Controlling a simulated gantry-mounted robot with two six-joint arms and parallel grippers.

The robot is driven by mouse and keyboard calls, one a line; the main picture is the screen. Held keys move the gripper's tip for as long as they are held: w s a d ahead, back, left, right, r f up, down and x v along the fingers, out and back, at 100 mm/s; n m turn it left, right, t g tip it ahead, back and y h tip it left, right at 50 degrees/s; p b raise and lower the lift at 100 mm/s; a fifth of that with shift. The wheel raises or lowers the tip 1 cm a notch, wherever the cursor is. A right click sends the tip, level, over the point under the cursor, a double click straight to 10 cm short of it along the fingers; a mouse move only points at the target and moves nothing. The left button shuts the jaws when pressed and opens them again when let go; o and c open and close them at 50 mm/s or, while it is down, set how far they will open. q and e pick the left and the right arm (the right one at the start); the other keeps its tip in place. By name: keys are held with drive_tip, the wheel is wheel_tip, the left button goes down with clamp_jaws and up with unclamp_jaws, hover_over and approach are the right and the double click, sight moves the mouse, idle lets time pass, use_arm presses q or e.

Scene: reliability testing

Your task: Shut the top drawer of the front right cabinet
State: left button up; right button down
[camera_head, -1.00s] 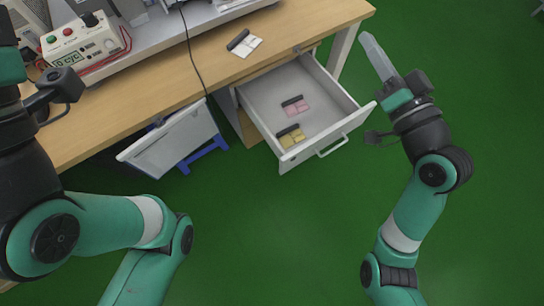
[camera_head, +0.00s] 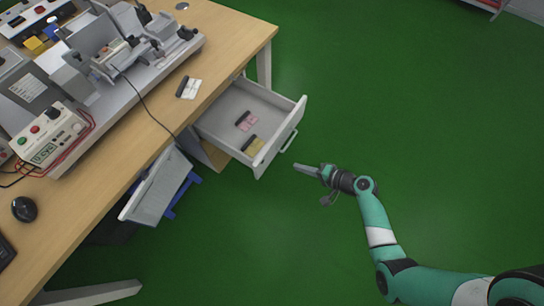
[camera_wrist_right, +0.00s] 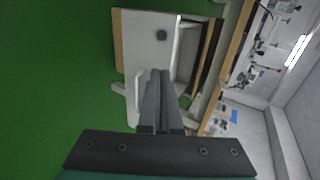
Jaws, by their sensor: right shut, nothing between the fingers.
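The white drawer (camera_head: 228,108) in the head view stands pulled out from under the wooden desk. Its front panel (camera_head: 270,157) faces the lower right and carries a pale bar handle (camera_head: 289,141). Pink (camera_head: 245,122) and yellow (camera_head: 254,146) pieces with dark strips lie inside. My right gripper (camera_head: 297,167) is shut and empty, pointing left, just outside the drawer front near the handle; a small gap seems to remain. In the right wrist view the closed fingers (camera_wrist_right: 160,75) overlap a pale panel, with a handle (camera_wrist_right: 138,84) beside them. My left gripper is out of view.
The desk (camera_head: 225,40) holds test devices, cables, a black mouse (camera_head: 24,209) and a small white-and-dark item (camera_head: 189,88). A tilted grey panel on a blue frame (camera_head: 160,185) stands left of the drawer. The green floor (camera_head: 400,100) to the right is clear.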

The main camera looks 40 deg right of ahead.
drive_tip(key=b, duration=0.6)
approach(265, 155)
wheel_tip(265, 155, down, 4)
drive_tip(key=w, duration=0.3)
drive_tip(key=w+b, duration=0.1)
drive_tip(key=shift+w+a, duration=0.35)
drive_tip(key=shift+w, duration=0.05)
drive_tip(key=shift+w+a+r, duration=0.1)
drive_tip(key=shift+w+r, duration=0.05)
drive_tip(key=shift+w, duration=0.2)
drive_tip(key=shift+a, duration=0.1)
